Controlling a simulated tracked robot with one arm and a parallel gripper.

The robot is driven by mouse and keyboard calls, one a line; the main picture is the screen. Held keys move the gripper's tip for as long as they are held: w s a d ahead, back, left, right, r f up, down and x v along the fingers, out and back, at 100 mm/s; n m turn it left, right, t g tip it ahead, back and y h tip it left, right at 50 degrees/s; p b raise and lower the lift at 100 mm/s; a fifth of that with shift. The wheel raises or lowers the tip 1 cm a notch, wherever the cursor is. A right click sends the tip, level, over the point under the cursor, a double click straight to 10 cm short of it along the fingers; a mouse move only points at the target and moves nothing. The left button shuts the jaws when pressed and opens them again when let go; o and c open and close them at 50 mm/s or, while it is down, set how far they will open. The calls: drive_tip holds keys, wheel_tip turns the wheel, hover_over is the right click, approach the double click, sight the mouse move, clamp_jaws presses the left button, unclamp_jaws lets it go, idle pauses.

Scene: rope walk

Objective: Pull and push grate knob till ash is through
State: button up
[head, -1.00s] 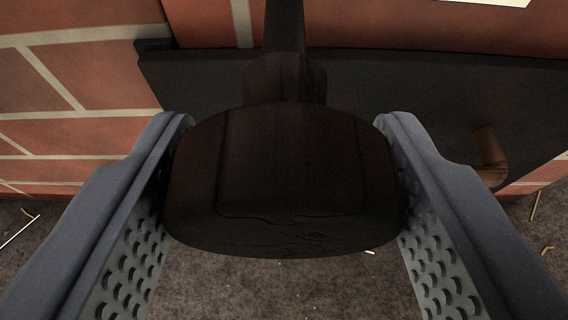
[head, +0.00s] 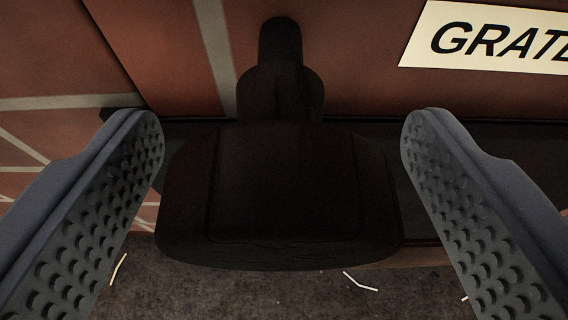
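The grate knob (head: 285,190) is a dark wooden block on a dark stem, in the middle of the head view. The stem runs up to the red-brown wall. My gripper (head: 284,140) is around the knob, one finger on each side. Its fingers are spread wide, with a visible gap between the knob and each fingertip. The knob stays between the fingers but is not clamped. A cream label reading "GRATE" (head: 490,38), cut off by the edge, is on the wall at upper right. No ash is in view.
A red brick wall with pale mortar (head: 25,135) is on the left. A dark ledge or panel (head: 455,145) runs behind the knob. The brown floor (head: 240,295) below has several straw bits and is otherwise clear.

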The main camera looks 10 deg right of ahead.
drive_tip(key=shift+s, duration=0.15)
drive_tip(key=shift+s+a+r, duration=0.15)
drive_tip(key=shift+s+r, duration=0.2)
drive_tip(key=shift+s, duration=0.15)
drive_tip(key=p+v, duration=0.3)
drive_tip(key=v, duration=0.9)
drive_tip(key=shift+s, duration=0.2)
